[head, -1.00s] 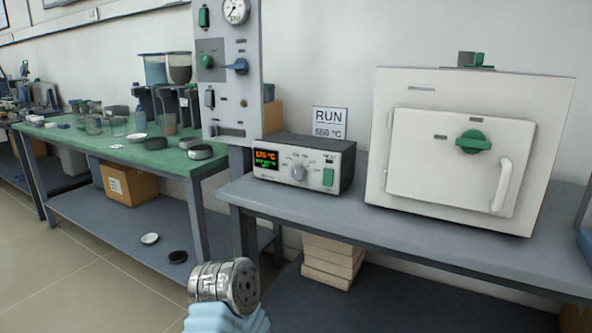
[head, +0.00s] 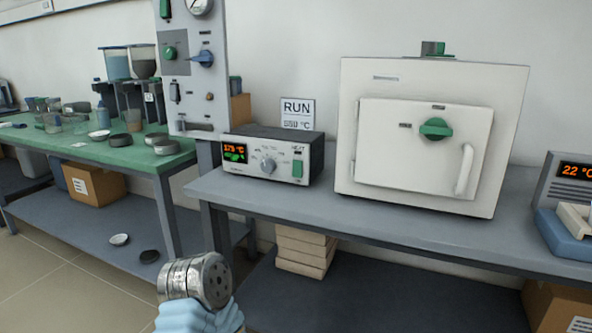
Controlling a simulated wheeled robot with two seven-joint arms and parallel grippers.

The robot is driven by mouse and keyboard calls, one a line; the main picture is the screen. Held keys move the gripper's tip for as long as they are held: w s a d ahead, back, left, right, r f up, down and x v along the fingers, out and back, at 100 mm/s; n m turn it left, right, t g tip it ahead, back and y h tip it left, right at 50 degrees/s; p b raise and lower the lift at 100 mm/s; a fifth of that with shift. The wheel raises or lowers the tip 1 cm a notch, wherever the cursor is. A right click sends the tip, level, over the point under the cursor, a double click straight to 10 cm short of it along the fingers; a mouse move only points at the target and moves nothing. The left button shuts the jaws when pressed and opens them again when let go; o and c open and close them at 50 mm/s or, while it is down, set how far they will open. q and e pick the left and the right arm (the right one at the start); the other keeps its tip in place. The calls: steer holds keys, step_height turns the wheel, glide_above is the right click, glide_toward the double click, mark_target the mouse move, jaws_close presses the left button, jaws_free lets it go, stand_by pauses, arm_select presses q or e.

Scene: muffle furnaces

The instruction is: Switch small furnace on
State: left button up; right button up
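A white box furnace (head: 345,130) stands on the grey bench. Its door (head: 390,160) is shut, with a green knob (head: 436,128) and a white handle (head: 465,170). Left of it is a control box (head: 235,172) with a lit orange and green display reading about 175 °C, a round dial (head: 268,166) and a green switch (head: 298,168) under the label HEAT. At the right edge a second grey unit (head: 546,185) displays 22 °C and is cut off. Which furnace is the small one I cannot tell. Neither gripper shows; only a metal arm joint of mine is at the bottom.
A RUN card (head: 297,112) stands behind the control box. A grey panel (head: 182,110) with gauge and knobs rises left of it. A green table (head: 110,157) holds dishes and jars. A blue item (head: 560,232) lies at the right. The front of the grey bench (head: 390,228) is clear.

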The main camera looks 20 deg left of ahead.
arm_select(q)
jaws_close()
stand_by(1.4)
